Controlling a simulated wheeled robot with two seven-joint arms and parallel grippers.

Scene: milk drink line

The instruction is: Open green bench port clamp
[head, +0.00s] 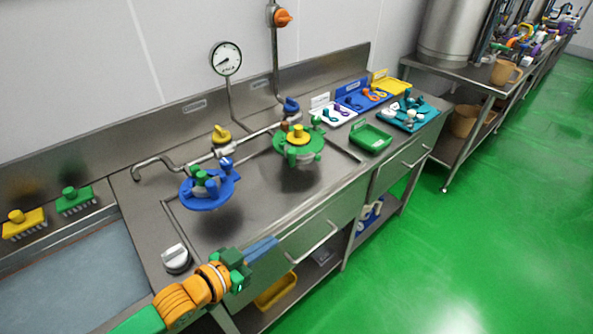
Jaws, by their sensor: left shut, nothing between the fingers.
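A green round port fitting (284,151) with a yellow knob on top and small green knobs at its rim stands on the steel bench, at the pipe's right end. The picture is too small to tell its clamp apart or whether it is open. A blue round fitting (207,203) with green and blue knobs stands to its left. My left gripper (268,247) is shut and empty at the bench's front edge, in front of both fittings and apart from them. My right gripper is out of view.
A steel pipe with a yellow valve handle (221,134) runs behind the fittings. A pressure gauge (226,59) hangs on the wall. A green tray (370,138) and trays of small tools are at the right. A white-topped knob (176,257) stands at the front left.

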